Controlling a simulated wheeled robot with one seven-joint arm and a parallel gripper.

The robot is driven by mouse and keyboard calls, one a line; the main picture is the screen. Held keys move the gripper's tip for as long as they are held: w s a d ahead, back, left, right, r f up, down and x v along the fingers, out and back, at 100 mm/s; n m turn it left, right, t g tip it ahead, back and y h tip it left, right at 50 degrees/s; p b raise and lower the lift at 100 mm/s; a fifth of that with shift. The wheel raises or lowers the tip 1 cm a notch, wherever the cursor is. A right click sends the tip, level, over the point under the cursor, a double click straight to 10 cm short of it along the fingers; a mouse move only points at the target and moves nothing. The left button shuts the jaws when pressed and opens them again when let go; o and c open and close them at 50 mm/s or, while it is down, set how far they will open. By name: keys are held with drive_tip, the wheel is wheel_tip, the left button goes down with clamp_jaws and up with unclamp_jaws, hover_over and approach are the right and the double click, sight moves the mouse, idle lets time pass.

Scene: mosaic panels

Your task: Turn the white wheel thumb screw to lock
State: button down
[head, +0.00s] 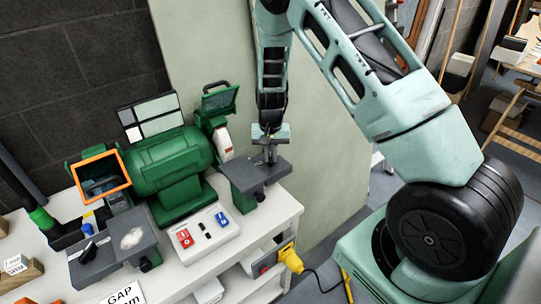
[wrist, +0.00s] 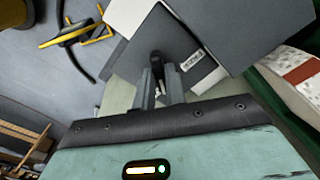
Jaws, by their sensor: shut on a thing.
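My gripper (head: 268,152) reaches down over the grey tool rest (head: 240,178) at the right end of the green bench grinder (head: 170,160). In the wrist view my gripper (wrist: 159,85) is shut around a small dark upright piece, seemingly the thumb screw (wrist: 156,57) of this rest; its black top shows between the fingertips. The fingers hide its lower part, so its turn angle cannot be told. The grey rest (wrist: 193,75) lies beneath with a small label. The white wheel (head: 224,143), with a red label, stands behind the rest; it also shows in the wrist view (wrist: 298,92).
A black knob (head: 260,195) sits at the rest's front edge. The left tool rest (head: 110,258) and an orange-framed guard (head: 100,172) are farther left. A switch box (head: 200,238) sits on the white bench (head: 270,218). A pale panel (head: 330,150) stands close on the right.

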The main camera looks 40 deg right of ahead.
sight(271, 157)
drive_tip(key=shift+w+m, duration=0.1)
drive_tip(key=shift+m, duration=0.7)
drive_tip(key=c, duration=1.4)
unclamp_jaws()
drive_tip(key=shift+c, duration=0.2)
drive_tip(key=shift+r, duration=0.15)
wheel_tip(271, 157, up, 17)
drive_tip(key=b, duration=0.3)
